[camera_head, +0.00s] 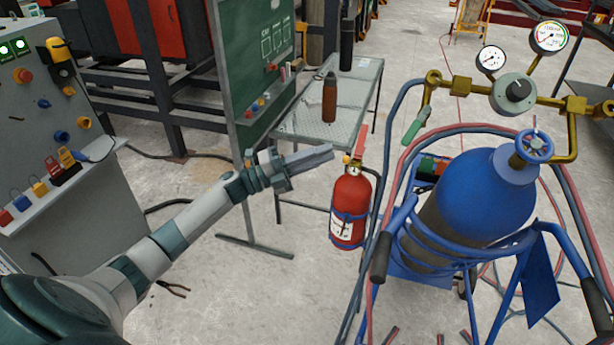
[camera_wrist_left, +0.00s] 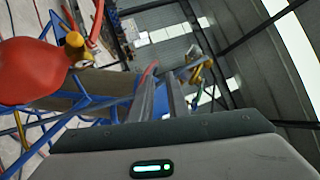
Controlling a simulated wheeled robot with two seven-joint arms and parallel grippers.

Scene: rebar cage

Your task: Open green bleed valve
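The green bleed valve lever (camera_head: 416,125) hangs slanted down and left from the brass pipework (camera_head: 433,90), left of the gauges above the blue gas cylinder (camera_head: 485,195). My left gripper (camera_head: 325,155) points right towards it, empty, above the red fire extinguisher and well short of the lever. In the left wrist view the two fingers (camera_wrist_left: 162,98) stand parallel with a narrow gap between them and nothing held. Brass pipework (camera_wrist_left: 200,70) shows beyond the fingertips there; the lever is too small to make out surely. My right gripper is not in view.
The red fire extinguisher (camera_head: 351,205) stands below my left gripper, close to the blue cart (camera_head: 541,280). Red and blue hoses (camera_head: 398,165) loop between gripper and cylinder. A metal table (camera_head: 350,100) with a brown bottle (camera_head: 329,97) and a green board (camera_head: 255,70) stand behind.

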